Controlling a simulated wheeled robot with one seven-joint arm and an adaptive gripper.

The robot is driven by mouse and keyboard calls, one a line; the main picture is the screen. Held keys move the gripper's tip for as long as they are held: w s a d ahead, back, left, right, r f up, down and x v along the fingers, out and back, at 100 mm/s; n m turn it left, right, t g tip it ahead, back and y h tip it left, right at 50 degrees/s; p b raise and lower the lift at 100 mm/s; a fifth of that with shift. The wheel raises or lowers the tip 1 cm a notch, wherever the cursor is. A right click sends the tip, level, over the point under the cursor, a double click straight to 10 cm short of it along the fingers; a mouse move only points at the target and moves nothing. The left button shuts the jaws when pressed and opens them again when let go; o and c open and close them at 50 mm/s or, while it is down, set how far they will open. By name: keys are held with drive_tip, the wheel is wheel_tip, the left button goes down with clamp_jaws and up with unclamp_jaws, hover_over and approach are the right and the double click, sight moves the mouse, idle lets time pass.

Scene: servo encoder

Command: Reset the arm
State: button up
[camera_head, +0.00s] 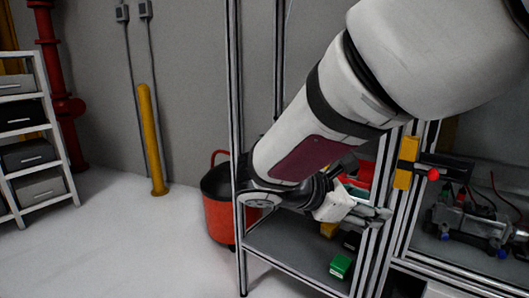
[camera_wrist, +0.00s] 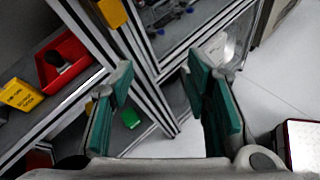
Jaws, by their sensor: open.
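My arm reaches from the upper right of the head view down to the middle. My gripper (camera_head: 382,214) shows only in part there, in front of the metal frame of the shelf. In the wrist view my gripper (camera_wrist: 160,95) is open, its two green-padded fingers well apart. Nothing is between the fingers; behind them are the frame's posts and the pale floor.
The shelf frame (camera_head: 237,150) stands close to my arm. A green box (camera_head: 340,266) lies on its lower shelf. A red bin (camera_wrist: 66,62) and a yellow box (camera_wrist: 20,94) are at the left in the wrist view. Open floor (camera_head: 120,240) lies to the left.

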drive_tip(key=s+d+m+g+y, duration=0.3)
drive_tip(key=s+m, duration=0.2)
drive_tip(key=s, duration=0.4)
drive_tip(key=s+d+m+g+y, duration=0.2)
drive_tip(key=s+d+m, duration=0.25)
drive_tip(key=s, duration=0.45)
drive_tip(key=s+a+f+m+y, duration=0.4)
drive_tip(key=s+a+m+y, duration=0.4)
drive_tip(key=s, duration=0.5)
wheel_tip(320, 180, up, 29)
drive_tip(key=m+t+p, duration=0.1)
drive_tip(key=t+p, duration=0.3)
drive_tip(key=p, duration=2.3)
drive_tip(key=shift+d+h, duration=0.2)
drive_tip(key=shift+h, duration=0.1)
